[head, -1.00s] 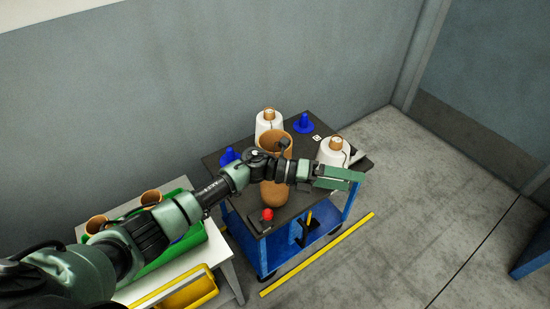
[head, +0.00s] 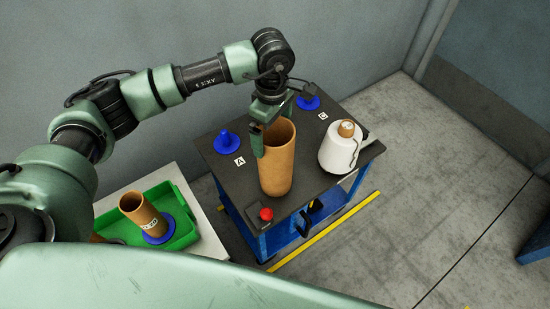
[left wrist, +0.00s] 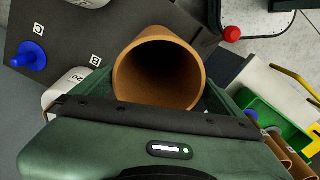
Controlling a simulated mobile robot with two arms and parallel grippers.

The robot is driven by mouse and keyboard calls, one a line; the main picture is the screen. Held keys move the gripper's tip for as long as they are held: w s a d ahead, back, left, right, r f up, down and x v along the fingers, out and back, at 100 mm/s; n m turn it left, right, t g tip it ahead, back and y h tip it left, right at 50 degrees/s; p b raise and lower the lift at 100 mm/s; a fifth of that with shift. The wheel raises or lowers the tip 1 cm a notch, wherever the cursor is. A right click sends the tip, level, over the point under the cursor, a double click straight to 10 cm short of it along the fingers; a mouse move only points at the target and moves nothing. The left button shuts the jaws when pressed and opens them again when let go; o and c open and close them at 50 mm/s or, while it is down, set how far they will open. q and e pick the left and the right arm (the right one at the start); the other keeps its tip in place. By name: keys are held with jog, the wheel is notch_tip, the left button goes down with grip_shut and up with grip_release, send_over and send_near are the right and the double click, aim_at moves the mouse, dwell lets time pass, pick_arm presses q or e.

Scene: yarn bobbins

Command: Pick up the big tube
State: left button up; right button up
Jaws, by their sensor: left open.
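The big tube (head: 278,172) is a tall brown cardboard cylinder standing upright, open end up, on the dark top of the cart. My left gripper (head: 271,128) is over its upper end, pointing down and open. One finger shows just left of the rim; the other is mostly hidden behind the tube. In the left wrist view the tube's round mouth (left wrist: 160,70) lies between my green fingers, with no clear grip on it. Whether a finger touches the wall I cannot tell. My right gripper is not in view.
A white yarn bobbin (head: 341,148) stands right of the tube. Blue cones (head: 228,141) stand at the cart's back, and a red button (head: 266,214) at its front corner. A green tray (head: 181,240) with smaller tubes (head: 144,214) is at left. A wall is behind.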

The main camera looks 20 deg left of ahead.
aim_at(276, 167)
pick_arm(q)
jog(key=f, duration=0.2)
jog(key=f+p, duration=0.1)
jog(key=f, duration=0.3)
jog(key=shift+w+d+p, duration=0.15)
jog(key=shift+d+p, duration=0.15)
jog(key=shift+p, duration=0.1)
jog(key=shift+r, duration=0.15)
jog(key=c, duration=1.7)
